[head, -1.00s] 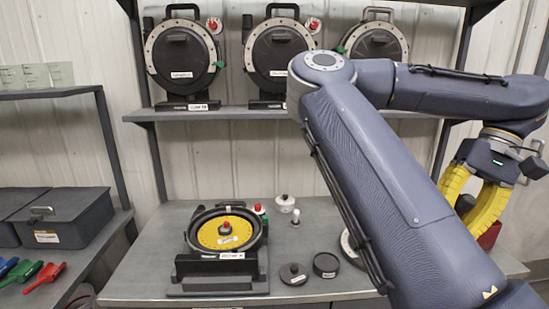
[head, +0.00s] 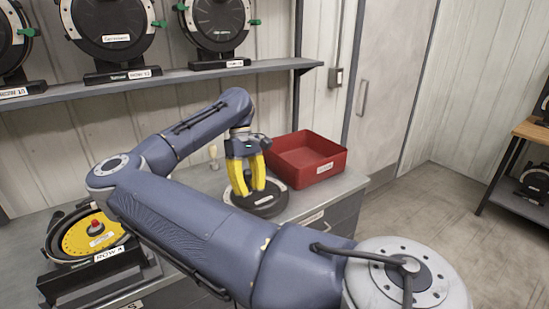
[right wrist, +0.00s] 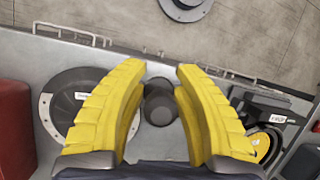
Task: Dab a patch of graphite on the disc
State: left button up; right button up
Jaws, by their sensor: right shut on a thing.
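The yellow seed disc (head: 78,240) lies in the open black meter housing (head: 52,275) at the left of the head view. My foreground arm covers its right side. The disc also shows in part at the right of the right wrist view (right wrist: 263,143). My right gripper (head: 258,188) has yellow fingers pointing down, over a black round cover (head: 268,206) on the bench in the head view. In the right wrist view its fingers (right wrist: 160,85) are shut on a small dark round piece (right wrist: 159,106). I cannot tell whether that piece bears graphite. My left gripper is not in view.
An open red tray (head: 334,178) stands on the bench right of my gripper. A small pale-topped item (head: 213,152) stands behind the arm. Lidded meters (head: 110,35) stand on the shelf above. My arm crosses over the bench between the gripper and the front edge.

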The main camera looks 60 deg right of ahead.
jog(key=w+a+f, duration=0.1)
jog(key=w+f, duration=0.1)
jog(key=w, duration=0.1)
jog(key=w+a+f+n+h, duration=0.1)
jog(key=w+a+f, duration=0.1)
jog(key=w+f, duration=0.1)
jog(key=w+a+f+n+h, duration=0.1)
jog(key=w+a+f, duration=0.1)
jog(key=w, duration=0.3)
jog(key=shift+f+g, duration=0.4)
jog(key=shift+f, duration=2.9)
jog(key=shift+f, duration=0.65)
jog(key=shift+r, duration=3.55)
